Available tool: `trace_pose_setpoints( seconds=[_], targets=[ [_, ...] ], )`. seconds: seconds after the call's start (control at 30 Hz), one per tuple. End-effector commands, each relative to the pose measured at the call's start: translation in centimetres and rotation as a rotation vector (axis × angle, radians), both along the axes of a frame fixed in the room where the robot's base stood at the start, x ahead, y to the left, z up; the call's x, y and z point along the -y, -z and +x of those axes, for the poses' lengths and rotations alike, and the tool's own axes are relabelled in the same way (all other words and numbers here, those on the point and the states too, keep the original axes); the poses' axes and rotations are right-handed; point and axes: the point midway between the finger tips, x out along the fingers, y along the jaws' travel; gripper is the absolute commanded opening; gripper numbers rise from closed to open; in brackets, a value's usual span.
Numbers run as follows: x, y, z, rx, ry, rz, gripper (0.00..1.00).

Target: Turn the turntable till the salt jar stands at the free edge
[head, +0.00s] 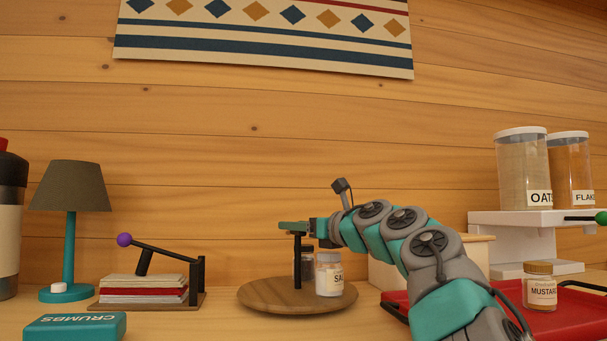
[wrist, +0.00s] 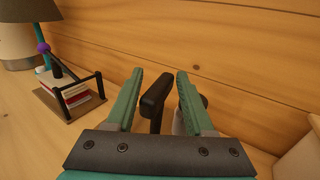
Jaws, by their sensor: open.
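The turntable (head: 262,297) is a round wooden disc on the counter, with an upright black post (head: 297,265) on it. A darker jar (head: 307,258) stands behind, partly hidden by the post. My gripper (head: 292,228) is at the post's top. In the wrist view my gripper (wrist: 160,75) is open, with the black post (wrist: 154,105) between its fingers and a gap on each side. The disc is hidden there.
Left are a book press (head: 150,290), a teal lamp (head: 70,225) and a crumbs tin (head: 75,327). Right are a red tray (head: 580,315) with a mustard jar (head: 540,288), a pale box (head: 478,250) and a white shelf (head: 530,218) with canisters. The wooden wall rises behind.

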Motion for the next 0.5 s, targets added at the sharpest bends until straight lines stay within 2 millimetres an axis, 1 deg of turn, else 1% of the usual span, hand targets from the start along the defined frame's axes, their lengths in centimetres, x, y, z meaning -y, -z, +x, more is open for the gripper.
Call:
trace_pose_setpoints(
  seconds=[0.3, 0.5],
  targets=[
    [0.1, 0.0, 0.1, 0.001, -0.052, -0.001, 0.53],
    [1.6, 0.3, -1.0, -0.003, -0.048, -0.001, 0.53]
  ],
)
